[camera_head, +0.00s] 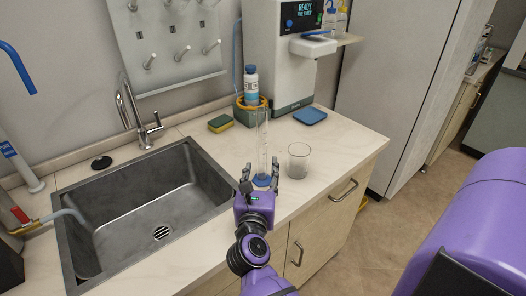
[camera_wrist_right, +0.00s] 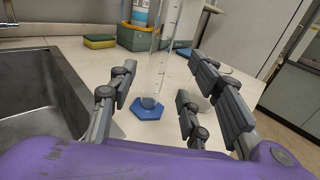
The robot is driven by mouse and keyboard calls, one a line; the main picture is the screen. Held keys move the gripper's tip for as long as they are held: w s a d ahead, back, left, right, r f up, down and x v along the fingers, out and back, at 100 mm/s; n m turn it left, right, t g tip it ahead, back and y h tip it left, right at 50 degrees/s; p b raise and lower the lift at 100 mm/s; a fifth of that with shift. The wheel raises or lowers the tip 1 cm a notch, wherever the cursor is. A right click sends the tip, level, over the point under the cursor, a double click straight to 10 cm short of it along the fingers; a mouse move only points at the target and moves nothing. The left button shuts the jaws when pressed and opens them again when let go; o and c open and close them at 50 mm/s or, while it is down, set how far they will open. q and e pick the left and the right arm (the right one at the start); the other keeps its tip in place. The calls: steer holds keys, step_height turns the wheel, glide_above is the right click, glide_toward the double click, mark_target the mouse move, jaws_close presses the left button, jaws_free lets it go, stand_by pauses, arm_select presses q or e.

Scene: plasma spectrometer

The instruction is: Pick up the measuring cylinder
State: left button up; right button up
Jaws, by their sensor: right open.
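The measuring cylinder (camera_head: 262,135) is a tall clear tube standing upright on the counter right of the sink. It has a blue six-sided foot, and it also shows in the right wrist view (camera_wrist_right: 163,50). My right gripper (camera_head: 262,172) is low at the counter's front side, its fingers pointing at the cylinder. In the wrist view the fingers (camera_wrist_right: 162,80) are spread, with the cylinder between them in the picture. I see no finger contact with it, and cannot tell how far in it stands. My left gripper is not in view.
A glass beaker (camera_head: 298,160) stands close to the right of the cylinder. Behind are a bottle (camera_head: 251,85) in a green holder, a sponge (camera_head: 220,124), a blue tray (camera_head: 310,116) and the spectrometer (camera_head: 283,70). The sink (camera_head: 150,205) lies left, its tap (camera_head: 135,112) behind.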

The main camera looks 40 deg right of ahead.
mark_target(261, 158)
steer(key=x, duration=0.4)
steer(key=p+x, duration=0.1)
steer(key=x, duration=0.1)
steer(key=shift+w+r, duration=0.25)
steer(key=shift+r, duration=0.05)
steer(key=shift+w+d+f, duration=0.1)
steer(key=shift+w+d, duration=0.1)
steer(key=shift+c, duration=0.2)
jaws_close()
